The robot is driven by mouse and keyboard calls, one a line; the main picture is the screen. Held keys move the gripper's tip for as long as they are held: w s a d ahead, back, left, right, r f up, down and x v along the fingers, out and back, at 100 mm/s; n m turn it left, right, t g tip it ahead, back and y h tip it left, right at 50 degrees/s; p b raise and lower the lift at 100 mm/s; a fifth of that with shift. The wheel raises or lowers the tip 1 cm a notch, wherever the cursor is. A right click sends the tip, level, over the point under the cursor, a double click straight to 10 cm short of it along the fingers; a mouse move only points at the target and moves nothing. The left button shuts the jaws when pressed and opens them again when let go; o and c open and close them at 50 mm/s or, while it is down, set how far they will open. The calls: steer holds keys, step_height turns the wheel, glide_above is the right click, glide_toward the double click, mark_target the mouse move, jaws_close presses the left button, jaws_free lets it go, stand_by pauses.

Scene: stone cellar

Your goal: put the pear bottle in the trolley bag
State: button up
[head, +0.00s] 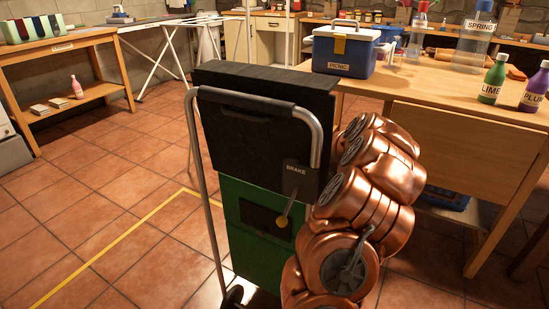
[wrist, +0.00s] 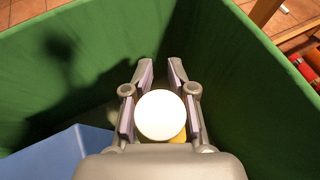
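The trolley bag (head: 240,232) is green, with its black lid flap standing up towards me in the head view. In the wrist view its green walls (wrist: 245,75) surround my gripper (wrist: 160,100), which points down inside it. A round white cap (wrist: 160,115) sits between the two fingers and fills the gap. A bit of yellow body shows under it; I take this to be the pear bottle, though no label is visible. The fingers appear shut on it.
A blue object (wrist: 60,155) lies inside the bag at lower left. Right of the bag stands a wooden table (head: 425,95) with a blue picnic cooler (head: 343,52), a lime bottle (head: 492,82) and a plum bottle (head: 535,92). Tiled floor (head: 110,205) is clear on the left.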

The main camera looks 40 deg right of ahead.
steer(key=shift+o, duration=1.3)
steer(key=p+v, duration=0.4)
steer(key=v, duration=0.8)
steer(key=shift+r, duration=0.2)
